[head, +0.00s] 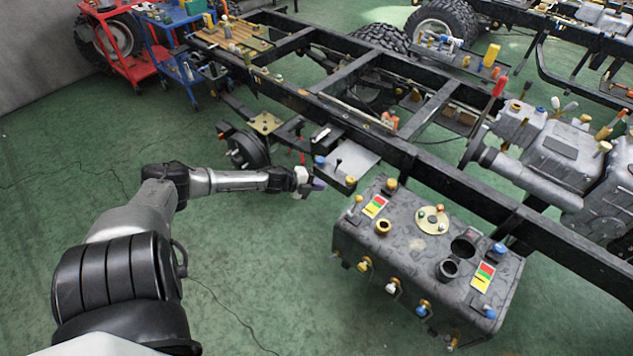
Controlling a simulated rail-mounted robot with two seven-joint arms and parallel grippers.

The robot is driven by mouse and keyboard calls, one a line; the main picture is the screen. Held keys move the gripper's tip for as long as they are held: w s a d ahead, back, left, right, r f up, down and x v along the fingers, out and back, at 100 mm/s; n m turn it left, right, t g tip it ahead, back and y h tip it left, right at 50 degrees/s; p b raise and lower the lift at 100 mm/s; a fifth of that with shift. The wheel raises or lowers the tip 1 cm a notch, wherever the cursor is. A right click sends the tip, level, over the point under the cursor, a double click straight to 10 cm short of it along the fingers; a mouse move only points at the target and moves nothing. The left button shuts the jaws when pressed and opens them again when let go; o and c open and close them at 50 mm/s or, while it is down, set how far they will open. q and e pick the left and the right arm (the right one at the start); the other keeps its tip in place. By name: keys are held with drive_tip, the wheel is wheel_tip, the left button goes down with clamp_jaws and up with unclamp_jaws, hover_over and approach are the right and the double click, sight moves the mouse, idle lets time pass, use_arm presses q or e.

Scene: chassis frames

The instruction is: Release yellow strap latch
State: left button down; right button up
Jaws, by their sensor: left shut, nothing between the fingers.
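My left arm reaches in from the left, and my left gripper (314,185) is shut and empty. It hovers beside the chassis frame, left of the grey tank (345,238) and a little apart from it. Several small yellow fittings show on and around the tank: a yellow knob (391,184) on its back edge, a yellow ring (383,227) on its top, and a yellow-tipped fitting (364,265) on its front face. I cannot tell which of them is the strap latch. My right gripper is not in view.
The black chassis rail (450,178) runs diagonally behind the tank. A grey gearbox (555,155) with levers lies at the right. A red cart (133,68) and a blue cart (165,62) stand at the back left. The green floor (250,255) left of the tank is clear.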

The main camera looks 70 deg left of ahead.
use_arm(q)
drive_tip(key=shift+s+a+r, duration=0.15)
drive_tip(key=shift+s+r, duration=0.15)
drive_tip(key=shift+r, duration=0.05)
idle(0.7)
